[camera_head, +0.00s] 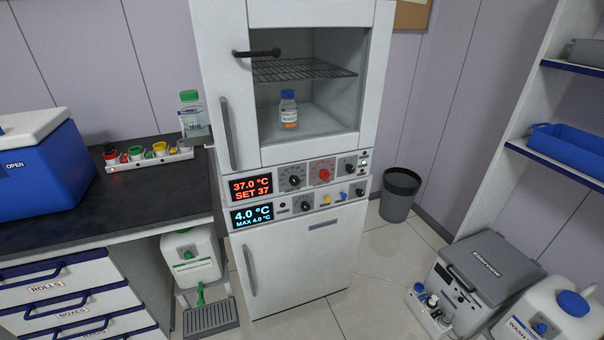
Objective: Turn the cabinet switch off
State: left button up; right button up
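The tall white cabinet (290,275) stands in the middle, with a glazed upper compartment and a closed lower door. Its upper panel has a red display (251,187) reading 37.0 °C, SET 37. To the right are a black dial (293,180), a red knob (324,173) and another black knob (349,166). A small switch-like fitting (364,160) with a green spot is at that panel's right end; its position is too small to tell. The lower panel has a blue display (252,215) reading 4.0 °C and several small controls. Neither of my grippers is in view.
A dark bench (120,195) with a blue cool box (40,170) and a rack of coloured caps (150,155) is at left. A bin (398,197) stands right of the cabinet. A grey case (485,270) and a white canister (550,312) sit at lower right. Floor before the cabinet is clear.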

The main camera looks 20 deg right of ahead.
aim_at(350, 169)
jog(key=l+z, duration=0.2)
jog(key=z, duration=0.2)
jog(key=l+z, duration=0.15)
jog(key=z, duration=0.25)
jog(key=i, duration=0.05)
